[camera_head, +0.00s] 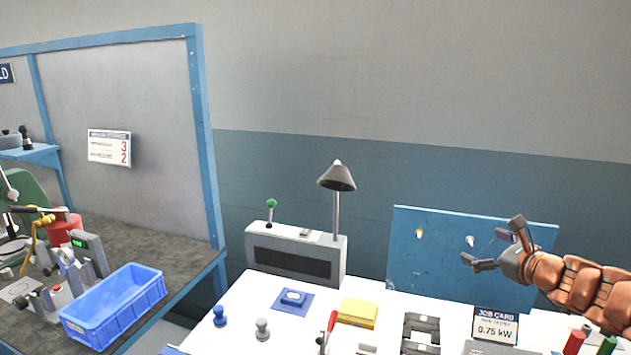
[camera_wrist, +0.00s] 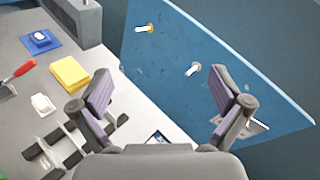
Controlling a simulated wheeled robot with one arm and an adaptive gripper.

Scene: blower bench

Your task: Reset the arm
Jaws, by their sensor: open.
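My gripper (camera_head: 491,245) is at the right of the head view, in front of the blue board at the back of the white bench. Its two fingers are spread apart with nothing between them. In the wrist view my gripper (camera_wrist: 164,98) also shows open, with padded fingers on either side and the blue board (camera_wrist: 165,65) beyond. My arm comes in from the right edge of the head view, bent above the bench.
The white bench (camera_head: 262,295) holds a yellow block (camera_head: 358,313), a blue pad (camera_head: 293,301), a red-handled tool (camera_head: 330,328) and a job card (camera_head: 495,325). A lamp (camera_head: 337,178) rises behind. A blue crate (camera_head: 115,304) stands on the left bench. Pegs stick out of the board.

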